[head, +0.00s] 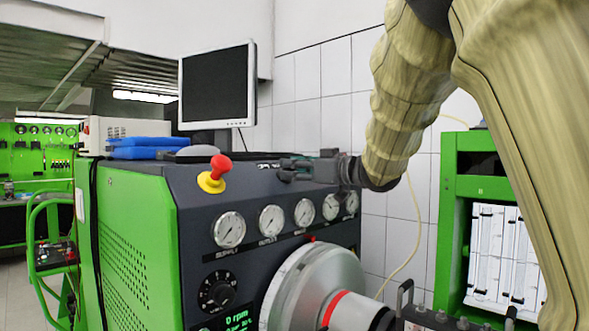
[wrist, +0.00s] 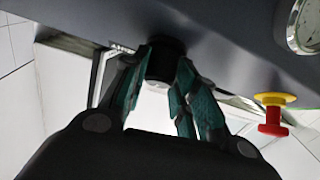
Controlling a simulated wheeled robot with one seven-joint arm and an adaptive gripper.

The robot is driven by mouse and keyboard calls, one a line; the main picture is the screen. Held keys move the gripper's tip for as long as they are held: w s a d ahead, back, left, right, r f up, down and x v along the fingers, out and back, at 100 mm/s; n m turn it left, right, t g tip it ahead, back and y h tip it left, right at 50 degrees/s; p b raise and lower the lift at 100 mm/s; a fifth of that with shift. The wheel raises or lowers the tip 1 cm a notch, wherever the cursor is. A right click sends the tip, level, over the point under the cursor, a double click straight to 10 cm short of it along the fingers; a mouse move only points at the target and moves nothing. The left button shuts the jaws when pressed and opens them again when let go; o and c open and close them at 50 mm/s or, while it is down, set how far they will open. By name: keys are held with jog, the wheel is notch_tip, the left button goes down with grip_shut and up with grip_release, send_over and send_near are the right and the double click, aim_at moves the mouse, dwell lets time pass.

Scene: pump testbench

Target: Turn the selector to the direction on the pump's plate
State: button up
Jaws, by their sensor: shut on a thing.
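The selector, a short black round knob (wrist: 166,62) on the dark panel, shows in the wrist view. My gripper (wrist: 163,76) has its teal-padded fingers on both sides of it and is shut on it. In the head view my gripper (head: 284,170) reaches in from the right to the top of the dark panel face, above the gauges. There it hides the selector, and a label beside it is partly covered. Which way the selector points cannot be told. No readable direction plate on a pump is visible in either view.
A red emergency button on a yellow base (head: 214,174) sits left of my gripper. Several gauges (head: 271,221) and a black dial (head: 216,291) are below. A silver drum (head: 312,285) juts out from the bench. A monitor (head: 217,87) stands behind.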

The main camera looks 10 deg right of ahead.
jog(key=shift+r+n+g+y+p, duration=0.1)
jog(key=shift+n+g+y+p, duration=0.25)
jog(key=shift+n, duration=0.15)
jog(key=n+g+y+p, duration=0.1)
jog(key=n, duration=0.1)
jog(key=n+g+y+p, duration=0.1)
jog(key=n+g, duration=0.1)
jog(key=n, duration=0.1)
jog(key=shift+w+d+r+p, duration=0.1)
jog(key=shift+w+d+p, duration=0.1)
jog(key=shift+p, duration=0.1)
jog(key=shift+w+n+g+y+p, duration=0.15)
jog(key=shift+n+g+p, duration=0.3)
jog(key=shift+n+g, duration=0.85)
jog(key=shift+s+n+g+y+p, duration=0.1)
jog(key=shift+n+g+p, duration=0.35)
jog(key=shift+n+g, duration=0.8)
jog(key=shift+n, duration=0.55)
jog(key=o, duration=1)
jog(key=v, duration=1.2)
